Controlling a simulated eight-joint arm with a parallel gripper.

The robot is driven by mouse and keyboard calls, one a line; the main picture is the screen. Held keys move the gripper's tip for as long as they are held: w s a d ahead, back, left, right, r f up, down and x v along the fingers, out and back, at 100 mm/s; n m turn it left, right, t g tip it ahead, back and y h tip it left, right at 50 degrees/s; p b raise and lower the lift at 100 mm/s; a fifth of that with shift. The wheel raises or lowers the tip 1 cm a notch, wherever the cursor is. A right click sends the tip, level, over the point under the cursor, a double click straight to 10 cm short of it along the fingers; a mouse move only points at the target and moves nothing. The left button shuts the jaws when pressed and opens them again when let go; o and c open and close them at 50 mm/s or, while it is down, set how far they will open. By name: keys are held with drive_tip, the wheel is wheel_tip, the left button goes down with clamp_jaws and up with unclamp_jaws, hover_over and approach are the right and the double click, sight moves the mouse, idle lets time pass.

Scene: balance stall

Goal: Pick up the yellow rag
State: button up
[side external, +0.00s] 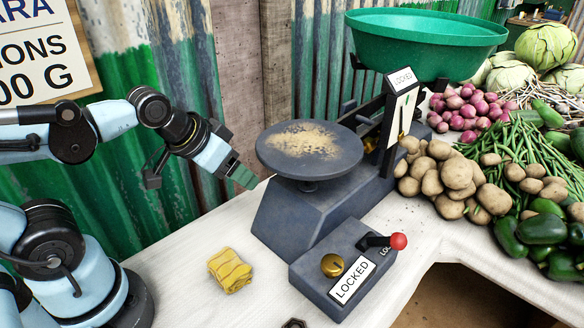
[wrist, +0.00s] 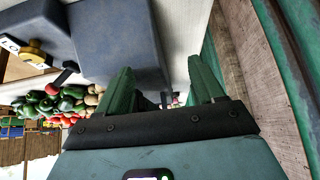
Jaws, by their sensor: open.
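The yellow rag (side external: 229,270) is a small folded, crumpled cloth with darker stripes. In the side view it lies on the pale counter, left of the lock box. I cannot find it in the wrist view. My gripper (side external: 243,178) is above the counter, left of the scale's round pan and higher than the rag, well apart from it. In the wrist view my gripper (wrist: 160,78) shows two green fingers spread apart, with nothing held between them.
The dark scale (side external: 308,214) with a dusty round pan (side external: 275,153) and green bowl (side external: 425,38) stands right of my gripper. A box labelled LOCKED (side external: 314,281) has a red-knobbed lever (side external: 398,241). Potatoes (side external: 458,173) and other vegetables fill the right. A corrugated wall (side external: 130,215) stands behind.

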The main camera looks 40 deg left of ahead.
drive_tip(key=o, duration=0.6)
drive_tip(key=g, duration=0.7)
hover_over(230, 260)
drive_tip(key=f, duration=0.2)
drive_tip(key=shift+m, duration=0.3)
drive_tip(key=shift+w+a+f, duration=0.1)
drive_tip(key=shift+f, duration=1.45)
drive_tip(key=shift+w+a+f, duration=0.1)
drive_tip(key=shift+f, duration=1.45)
drive_tip(key=shift+s+d+f, duration=0.1)
drive_tip(key=shift+d+f, duration=0.05)
drive_tip(key=shift+f, duration=0.55)
drive_tip(key=shift+s+d+f, duration=0.1)
drive_tip(key=shift+f, duration=1.8)
